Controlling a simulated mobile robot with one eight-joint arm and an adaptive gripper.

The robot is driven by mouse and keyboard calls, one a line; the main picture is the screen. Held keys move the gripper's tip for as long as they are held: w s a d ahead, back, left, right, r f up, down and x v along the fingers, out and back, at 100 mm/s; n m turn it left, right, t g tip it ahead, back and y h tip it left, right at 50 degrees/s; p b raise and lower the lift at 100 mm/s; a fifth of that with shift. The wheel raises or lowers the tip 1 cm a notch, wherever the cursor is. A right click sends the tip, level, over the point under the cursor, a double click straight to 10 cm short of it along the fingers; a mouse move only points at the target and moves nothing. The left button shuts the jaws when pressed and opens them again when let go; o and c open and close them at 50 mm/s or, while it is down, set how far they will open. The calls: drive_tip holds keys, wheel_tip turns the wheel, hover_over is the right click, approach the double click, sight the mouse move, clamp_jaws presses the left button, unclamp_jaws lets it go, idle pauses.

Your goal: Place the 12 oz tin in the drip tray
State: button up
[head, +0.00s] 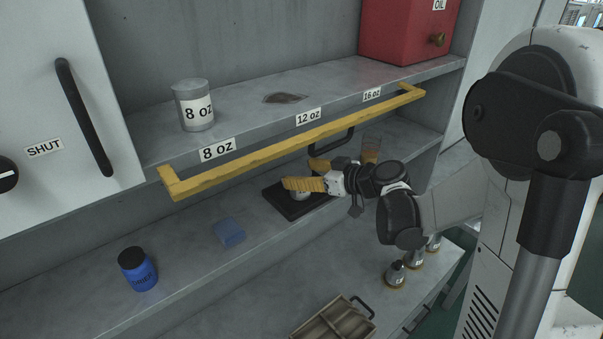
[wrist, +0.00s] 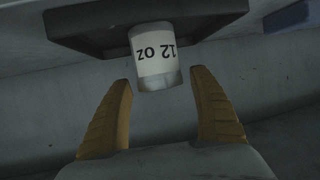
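The 12 oz tin (wrist: 154,50) is a grey can with a white label. It shows upside down in the wrist view, against the black drip tray (wrist: 85,22), and appears to stand in it. In the head view the tray (head: 286,207) is on the shelf below the yellow rail, and the tin (head: 301,196) is mostly hidden by my gripper (head: 300,176). My gripper's yellow fingers are open in the wrist view (wrist: 160,80), one to each side of the tin. Their tips sit close to its near end with gaps on both sides. Whether the tin rests flat is hard to tell.
A yellow rail (head: 300,141) runs along the upper shelf above my gripper. An 8 oz tin (head: 193,107) and a red oil box (head: 408,30) stand up there. A blue sponge (head: 229,232), a blue bottle (head: 138,270) and an amber glass (head: 371,149) are on the tray's shelf.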

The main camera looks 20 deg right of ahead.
drive_tip(key=shift+r, duration=0.15)
drive_tip(key=shift+s+d+r, duration=0.1)
drive_tip(key=shift+s+d, duration=0.1)
drive_tip(key=v, duration=1.1)
drive_tip(key=s+a+f+m+g+h, duration=0.3)
drive_tip(key=s+a+g, duration=0.1)
drive_tip(key=s+a, duration=0.45)
drive_tip(key=s+d+m+h, duration=0.2)
drive_tip(key=s+m+h, duration=0.1)
drive_tip(key=s, duration=0.6)
drive_tip(key=shift+s+f+m+h, duration=0.25)
drive_tip(key=shift+m+h, duration=0.15)
drive_tip(key=shift+h, duration=0.5)
